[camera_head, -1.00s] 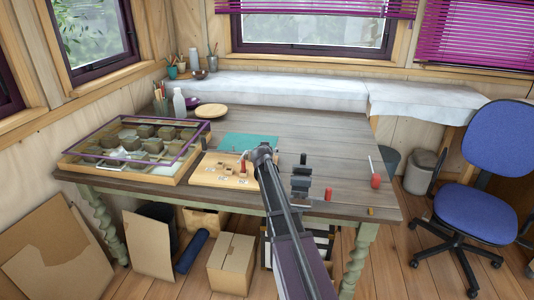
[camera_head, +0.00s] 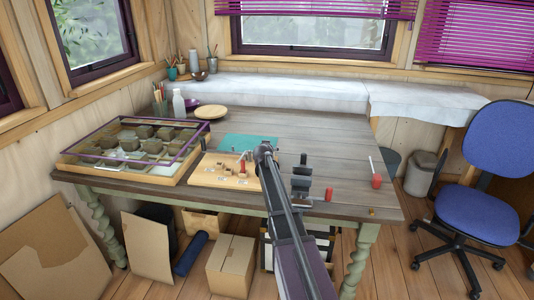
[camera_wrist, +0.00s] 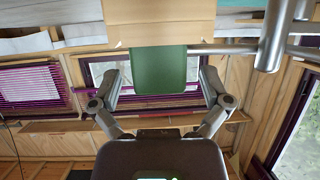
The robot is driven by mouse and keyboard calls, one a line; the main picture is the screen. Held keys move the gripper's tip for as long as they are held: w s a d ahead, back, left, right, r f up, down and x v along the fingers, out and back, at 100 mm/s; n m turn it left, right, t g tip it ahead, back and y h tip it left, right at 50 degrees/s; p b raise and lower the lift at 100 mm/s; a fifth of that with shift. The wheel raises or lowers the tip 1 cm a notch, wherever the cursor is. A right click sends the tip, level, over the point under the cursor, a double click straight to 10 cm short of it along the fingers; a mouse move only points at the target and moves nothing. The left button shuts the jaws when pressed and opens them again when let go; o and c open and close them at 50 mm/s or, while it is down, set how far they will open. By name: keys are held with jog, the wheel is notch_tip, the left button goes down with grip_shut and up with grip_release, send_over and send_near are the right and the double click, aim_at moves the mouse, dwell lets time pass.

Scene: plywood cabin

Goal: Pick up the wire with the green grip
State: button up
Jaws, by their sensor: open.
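My gripper (camera_wrist: 160,90) is open in the wrist view, with one finger on each side of a green block-shaped grip (camera_wrist: 158,70). Gaps show between the grip and both fingers. The far end of the green grip meets a tan wooden piece (camera_wrist: 160,22) at the top. In the head view my gripper (camera_head: 264,150) is over the table by the right end of the light wooden board (camera_head: 208,174). The green grip cannot be made out there, and my arm hides part of that spot. The wire itself cannot be told clearly.
A grey metal rod (camera_wrist: 272,35) stands close by at the right in the wrist view. The table's back middle is clear.

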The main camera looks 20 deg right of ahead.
grip_shut()
jog(key=shift+r, duration=0.2)
notch_tip(320, 180, up, 3)
jog(key=p, duration=0.4)
jog(key=shift+r, duration=0.2)
jog(key=s+a+r+p, duration=0.1)
jog(key=s, duration=1.5)
jog(key=shift+a, duration=0.3)
jog(key=shift+r, duration=0.1)
jog(key=shift+r, duration=0.1)
notch_tip(320, 180, up, 9)
jog(key=p, duration=0.9)
